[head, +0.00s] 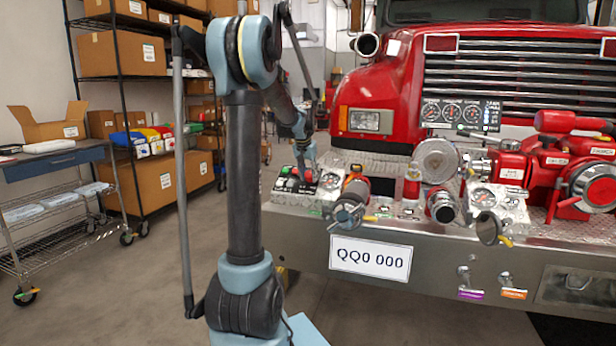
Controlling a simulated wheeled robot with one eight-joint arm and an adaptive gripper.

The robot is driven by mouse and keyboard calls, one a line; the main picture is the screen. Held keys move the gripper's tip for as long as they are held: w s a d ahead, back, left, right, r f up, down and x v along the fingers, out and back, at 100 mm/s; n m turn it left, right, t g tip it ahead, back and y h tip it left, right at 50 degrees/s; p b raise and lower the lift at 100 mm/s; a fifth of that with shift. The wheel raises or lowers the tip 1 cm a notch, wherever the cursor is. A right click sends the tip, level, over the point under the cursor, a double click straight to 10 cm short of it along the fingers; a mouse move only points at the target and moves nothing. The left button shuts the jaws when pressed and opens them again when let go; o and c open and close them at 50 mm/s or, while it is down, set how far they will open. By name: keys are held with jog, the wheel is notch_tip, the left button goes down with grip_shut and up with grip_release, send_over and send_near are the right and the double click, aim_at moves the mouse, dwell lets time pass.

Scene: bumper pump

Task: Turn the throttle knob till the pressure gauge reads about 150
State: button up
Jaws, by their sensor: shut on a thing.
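My gripper (306,168) reaches down to the small sloped control panel (284,196) at the left end of the truck's bumper. It is shut on a red knob (307,177), most of which the fingers hide. I take this to be the throttle knob. All dials are too small to read, and I cannot tell which is the pressure gauge.
Capped pipe fittings (352,200) stand just right of the left panel. A red pump (545,160) fills the bumper's right side. The red truck (400,90) rises behind.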

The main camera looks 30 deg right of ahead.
jog(key=o, duration=1.1)
jog(key=v, duration=1.2)
jog(key=shift+w, duration=0.1)
